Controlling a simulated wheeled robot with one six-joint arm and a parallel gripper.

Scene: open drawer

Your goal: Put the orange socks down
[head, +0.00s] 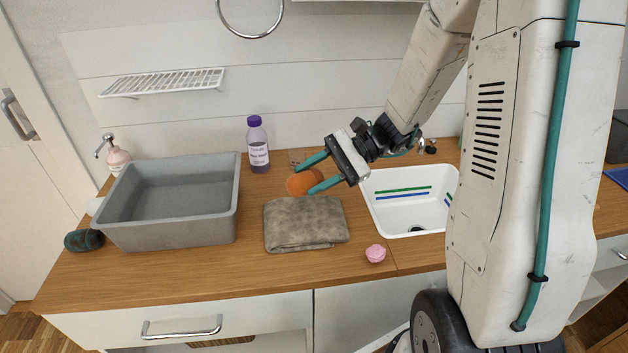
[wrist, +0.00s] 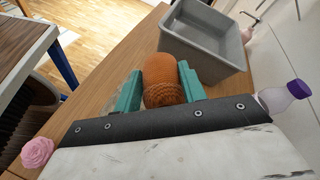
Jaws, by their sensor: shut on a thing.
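The orange socks (head: 303,182) are a rounded bundle between the teal fingers of my gripper (head: 318,173). In the wrist view the socks (wrist: 162,80) sit between both fingers (wrist: 160,88), which press on their sides. My gripper is shut on them, above the wooden counter (head: 180,270), behind the folded grey-brown towel. I cannot tell whether the socks touch the counter.
A grey basin (head: 175,232) stands to the left, with a dark green rolled item (head: 84,240) beside it. A purple-capped bottle (head: 258,145) is behind. The folded towel (head: 304,224), a pink item (head: 375,253) and a white sink (head: 410,205) are near. The front-left counter is clear.

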